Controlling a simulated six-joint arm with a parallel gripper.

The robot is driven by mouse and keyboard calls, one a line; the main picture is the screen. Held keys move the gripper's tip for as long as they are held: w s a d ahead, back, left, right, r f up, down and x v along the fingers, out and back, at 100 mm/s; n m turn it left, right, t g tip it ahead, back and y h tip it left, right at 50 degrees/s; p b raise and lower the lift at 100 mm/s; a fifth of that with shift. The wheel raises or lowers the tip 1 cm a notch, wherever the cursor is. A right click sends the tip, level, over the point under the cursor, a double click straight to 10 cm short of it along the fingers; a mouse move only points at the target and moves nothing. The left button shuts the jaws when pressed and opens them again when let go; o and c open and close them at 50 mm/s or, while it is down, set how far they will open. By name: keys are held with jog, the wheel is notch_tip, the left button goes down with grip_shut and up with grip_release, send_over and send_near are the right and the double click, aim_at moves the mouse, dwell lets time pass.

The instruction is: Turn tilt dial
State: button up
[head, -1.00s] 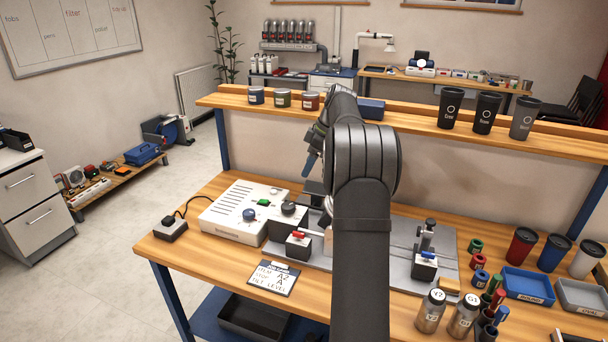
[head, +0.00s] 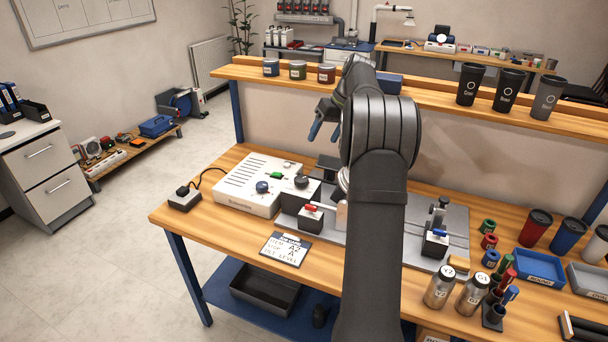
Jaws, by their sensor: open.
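I cannot read which knob is marked as tilt. My gripper (head: 325,131) is open and empty, above and behind the black dial in the picture, with its two blue fingers apart and touching nothing.
A raised shelf (head: 420,92) with cans and cups runs behind. Bare wood lies left of the card.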

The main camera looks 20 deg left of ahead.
jog(key=m, duration=2.6)
send_near(302, 178)
jog(key=x, duration=0.8)
jog(key=shift+s+a+f, duration=0.1)
jog(key=shift+a+f, duration=0.1)
jog(key=shift+f, duration=0.15)
jog(key=c, duration=1)
